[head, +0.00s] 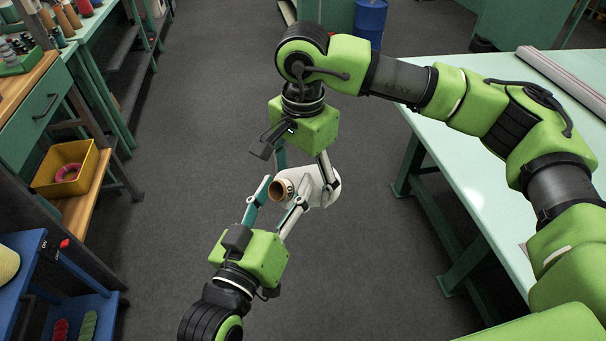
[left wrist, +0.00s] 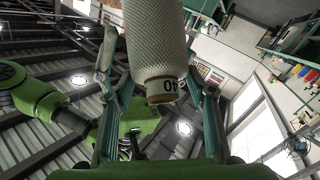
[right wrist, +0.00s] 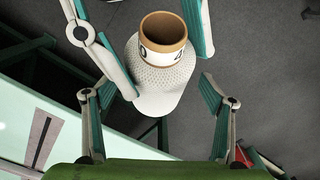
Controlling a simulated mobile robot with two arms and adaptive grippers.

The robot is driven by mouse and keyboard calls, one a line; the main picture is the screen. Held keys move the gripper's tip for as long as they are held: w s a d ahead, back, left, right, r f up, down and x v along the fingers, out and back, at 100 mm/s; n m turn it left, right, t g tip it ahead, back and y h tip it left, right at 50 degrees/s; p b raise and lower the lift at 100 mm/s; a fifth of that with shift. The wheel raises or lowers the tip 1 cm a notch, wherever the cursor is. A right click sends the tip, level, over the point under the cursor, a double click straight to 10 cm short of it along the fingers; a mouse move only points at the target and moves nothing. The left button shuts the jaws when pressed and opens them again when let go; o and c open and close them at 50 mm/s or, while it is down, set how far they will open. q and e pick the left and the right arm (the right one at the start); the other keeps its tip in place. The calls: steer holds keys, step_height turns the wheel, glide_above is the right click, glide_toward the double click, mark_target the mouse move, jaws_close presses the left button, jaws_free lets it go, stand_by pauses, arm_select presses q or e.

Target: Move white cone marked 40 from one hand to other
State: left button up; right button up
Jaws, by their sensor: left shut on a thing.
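The white cone (head: 313,187) has a textured white body and a brown open end with a 40 on its band. My left gripper (head: 284,196), coming from below in the head view, is shut on the cone. The cone's end with the mark shows in the left wrist view (left wrist: 163,90). My right gripper (head: 304,168), from above, is open around the cone's wide white end. In the right wrist view its fingers (right wrist: 156,100) stand apart on both sides of the cone (right wrist: 158,78), with gaps visible.
A pale green table (head: 455,165) stands on the right. On the left are a workbench with a drawer (head: 40,110), a yellow bin (head: 68,165) with a pink ring, and a blue cart (head: 25,245). The grey floor (head: 190,120) between them is clear.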

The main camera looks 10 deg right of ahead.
steer(key=c, duration=1.1)
arm_select(q)
steer(key=o, duration=1.6)
arm_select(e)
steer(key=shift+w, duration=0.1)
steer(key=shift+c, duration=0.2)
arm_select(q)
steer(key=shift+o, duration=0.2)
